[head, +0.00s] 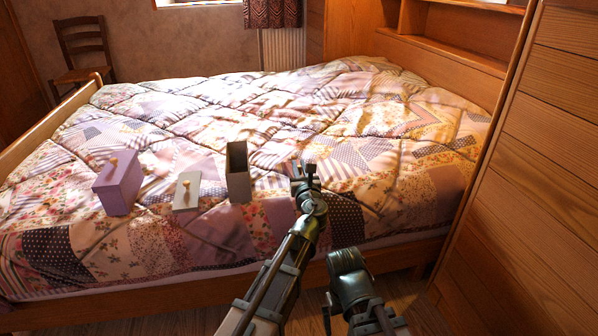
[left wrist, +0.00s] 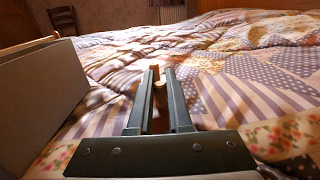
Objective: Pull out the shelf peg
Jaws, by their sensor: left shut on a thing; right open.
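My left gripper (head: 306,168) is low over the near part of the bed, right of the grey box. In the left wrist view its two fingers (left wrist: 161,88) are closed around a small pale wooden piece (left wrist: 160,84), which looks like the shelf peg. Only its rounded end shows clearly; the fingers hide the rest. I cannot tell whether it still sits in anything. In the head view the peg is too small and covered to make out. My right gripper (head: 328,312) is low at the bottom, in front of the bed, and open; it is mostly hidden by its arm.
On the patchwork quilt (head: 300,110) stand a purple box with a knob (head: 118,185), a small grey panel with a knob (head: 187,192) and an open-topped grey box (head: 238,172). A wooden cabinet side (head: 540,170) closes off the right. The far quilt is clear.

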